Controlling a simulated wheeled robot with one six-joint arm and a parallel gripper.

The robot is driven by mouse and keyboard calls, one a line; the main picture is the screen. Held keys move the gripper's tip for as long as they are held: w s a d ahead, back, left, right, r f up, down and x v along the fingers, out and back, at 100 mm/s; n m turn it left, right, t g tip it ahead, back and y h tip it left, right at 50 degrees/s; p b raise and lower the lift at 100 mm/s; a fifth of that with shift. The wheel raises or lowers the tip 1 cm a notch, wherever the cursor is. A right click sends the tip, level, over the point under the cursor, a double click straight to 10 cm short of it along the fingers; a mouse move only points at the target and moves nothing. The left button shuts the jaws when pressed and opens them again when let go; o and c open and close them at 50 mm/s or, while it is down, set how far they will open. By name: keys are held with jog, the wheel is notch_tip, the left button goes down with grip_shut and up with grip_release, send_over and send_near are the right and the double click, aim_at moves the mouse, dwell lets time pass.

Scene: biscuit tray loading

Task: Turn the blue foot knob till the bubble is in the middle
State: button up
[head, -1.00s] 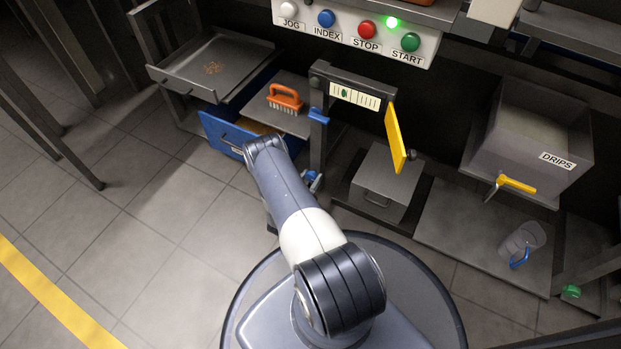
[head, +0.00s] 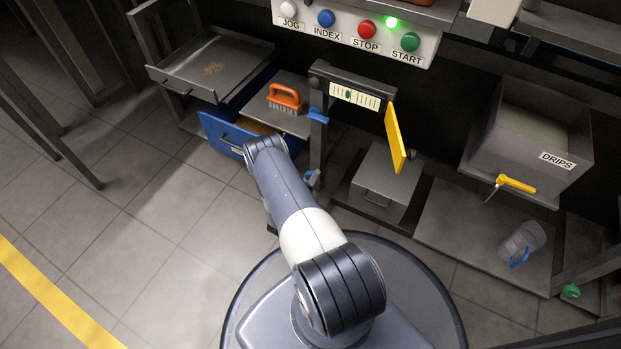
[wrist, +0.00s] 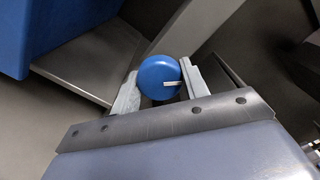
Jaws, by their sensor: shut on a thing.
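The blue foot knob (wrist: 160,78) sits between the two pale fingers of my gripper (wrist: 158,88) in the wrist view, with both fingers against its sides. A white line on its face points right. In the head view the knob (head: 311,178) shows small beside my arm at the foot of the upright, and my gripper is mostly hidden behind my arm. The level vial (head: 369,101) is on the bar at the top of the upright. Its dark green bubble (head: 348,94) lies left of the vial's middle.
A yellow flap (head: 395,138) hangs right of the vial. An orange brush (head: 285,98) lies on a shelf above a blue bin (head: 222,135). A lidded grey box (head: 385,180) stands right of the upright. The DRIPS bin (head: 520,150) and a clear jug (head: 522,243) are farther right.

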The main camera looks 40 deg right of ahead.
jog(key=n, duration=0.5)
jog(key=shift+n, duration=0.3)
jog(key=n, duration=0.5)
jog(key=shift+n, duration=0.3)
jog(key=o, duration=1)
jog(key=shift+a, duration=0.1)
jog(key=p+v, duration=0.3)
jog(key=v, duration=0.7)
jog(key=shift+s+a, duration=0.2)
jog(key=shift+a, duration=0.1)
jog(key=shift+d, duration=0.1)
